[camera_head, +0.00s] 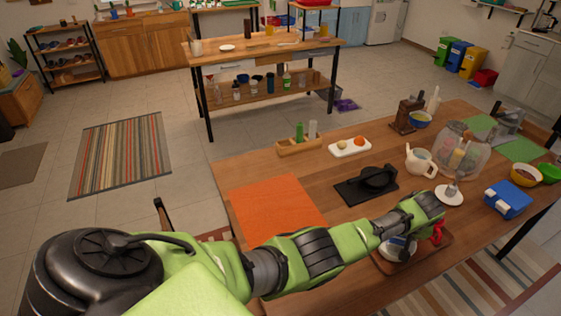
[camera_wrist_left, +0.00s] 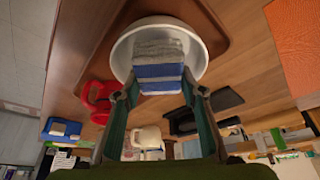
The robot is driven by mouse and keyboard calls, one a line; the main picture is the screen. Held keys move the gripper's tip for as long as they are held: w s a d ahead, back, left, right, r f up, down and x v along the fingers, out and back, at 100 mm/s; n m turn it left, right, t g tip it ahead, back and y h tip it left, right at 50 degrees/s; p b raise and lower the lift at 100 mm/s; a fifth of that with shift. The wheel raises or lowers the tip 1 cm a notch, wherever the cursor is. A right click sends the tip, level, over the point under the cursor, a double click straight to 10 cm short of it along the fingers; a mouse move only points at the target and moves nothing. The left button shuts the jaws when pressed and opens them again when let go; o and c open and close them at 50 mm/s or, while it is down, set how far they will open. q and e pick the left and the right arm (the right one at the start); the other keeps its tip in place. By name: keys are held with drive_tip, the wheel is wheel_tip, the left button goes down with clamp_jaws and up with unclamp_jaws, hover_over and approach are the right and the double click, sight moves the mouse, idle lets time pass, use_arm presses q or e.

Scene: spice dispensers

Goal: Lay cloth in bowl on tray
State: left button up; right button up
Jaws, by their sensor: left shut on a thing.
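A folded cloth (camera_wrist_left: 158,60), grey with a blue part, is between the fingers of my left gripper (camera_wrist_left: 161,92) in the left wrist view. The gripper is shut on it. The cloth is over the opening of a white bowl (camera_wrist_left: 120,58); I cannot tell whether it touches the bowl's inside. The bowl stands on a brown tray (camera_wrist_left: 78,40). In the head view the bowl (camera_head: 396,250) and tray (camera_head: 420,258) are partly hidden by my left arm, and the left fingertips cannot be made out. My right gripper is not in view.
A red object with a loop (camera_head: 437,236) is beside the bowl. A black board (camera_head: 352,193), white teapot (camera_head: 420,160), white saucer (camera_head: 449,196) and blue box (camera_head: 508,200) stand nearby. An orange mat (camera_head: 270,208) lies at the left of the table.

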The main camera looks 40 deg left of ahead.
use_arm(q)
drive_tip(key=shift+f, duration=0.25)
drive_tip(key=o, duration=1.1)
drive_tip(key=shift+c, duration=0.2)
drive_tip(key=shift+r, duration=0.1)
drive_tip(key=v, duration=1.1)
drive_tip(key=shift+s+r, duration=0.2)
drive_tip(key=shift+r, duration=0.2)
